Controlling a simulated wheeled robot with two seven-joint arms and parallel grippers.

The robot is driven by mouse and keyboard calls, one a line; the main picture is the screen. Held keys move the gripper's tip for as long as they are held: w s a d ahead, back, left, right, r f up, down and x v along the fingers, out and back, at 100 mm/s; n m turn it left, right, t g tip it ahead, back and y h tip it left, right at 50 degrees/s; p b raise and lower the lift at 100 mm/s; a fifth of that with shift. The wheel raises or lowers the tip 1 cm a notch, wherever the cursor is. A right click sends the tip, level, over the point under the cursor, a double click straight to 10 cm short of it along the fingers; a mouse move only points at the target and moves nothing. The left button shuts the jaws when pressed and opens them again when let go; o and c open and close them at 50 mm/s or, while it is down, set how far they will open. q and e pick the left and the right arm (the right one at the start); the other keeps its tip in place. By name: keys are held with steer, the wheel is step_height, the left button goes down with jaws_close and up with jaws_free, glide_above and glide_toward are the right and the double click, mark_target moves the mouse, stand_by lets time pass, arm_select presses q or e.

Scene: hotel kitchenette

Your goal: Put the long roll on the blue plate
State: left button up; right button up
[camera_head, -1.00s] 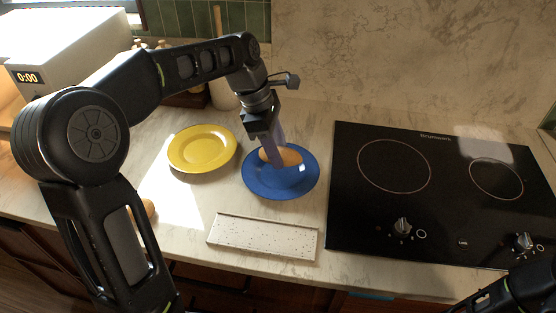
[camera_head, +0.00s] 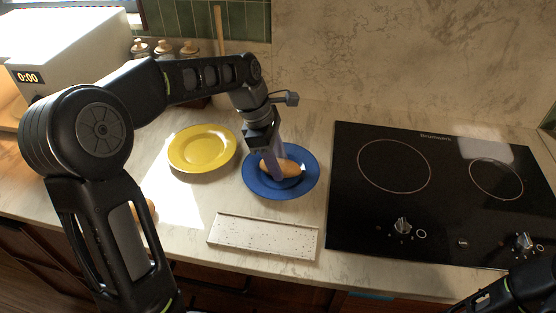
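The long roll (camera_head: 290,168), golden brown, is at the middle of the blue plate (camera_head: 256,188) in the head view. My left gripper (camera_head: 276,172) points down over the plate, with its fingers at the roll. The fingers look closed on the roll and hide part of it. The roll looks low, at the plate's surface; I cannot tell whether its underside fully rests there. Only part of my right arm shows at the lower right corner, and its gripper is not in view.
An empty yellow plate (camera_head: 202,150) lies left of the blue plate. A speckled pale tray (camera_head: 263,237) lies in front. The black cooktop (camera_head: 430,190) is at the right. A brownish item (camera_head: 151,209) is mostly hidden behind my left arm. Jars (camera_head: 163,48) stand at the back.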

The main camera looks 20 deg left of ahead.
arm_select(q)
steer(key=o, duration=0.4)
steer(key=shift+r, duration=0.1)
steer(key=shift+r, duration=0.15)
steer(key=v, duration=0.8)
steer(key=shift+a+r, duration=0.1)
steer(key=shift+r, duration=0.1)
steer(key=shift+p+v, duration=0.75)
steer(key=shift+v, duration=1)
